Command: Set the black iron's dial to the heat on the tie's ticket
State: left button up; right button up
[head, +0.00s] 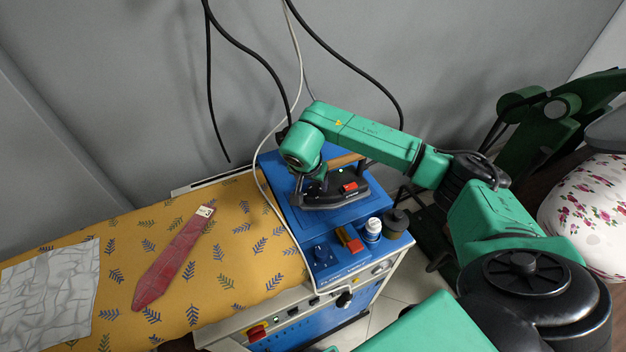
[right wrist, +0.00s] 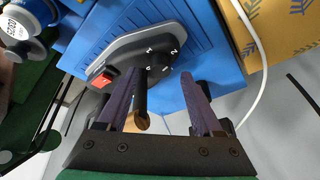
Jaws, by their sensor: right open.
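The black iron (head: 338,193) rests on the blue top of the pressing unit, with a red switch on its side. In the right wrist view the iron (right wrist: 180,42) shows printed numbers around its dial area; the dial's setting is not clear. My right gripper (right wrist: 163,77) is open, its two fingers apart over the iron's numbered end, with a dark bar with a wooden end between or behind them. In the head view the right gripper (head: 321,183) partly covers the iron. The red tie (head: 172,262) lies on the yellow cloth, a small ticket (head: 206,211) at its upper end, too small to read.
Cables hang behind the iron. A grey patterned cloth (head: 48,295) lies left of the tie. A floral padded press (head: 590,205) stands at right.

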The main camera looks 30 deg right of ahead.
aim_at(313, 189)
jog(key=shift+x, duration=1.15)
jog(key=shift+d+f, duration=0.1)
jog(key=shift+f, duration=0.1)
grip_shut()
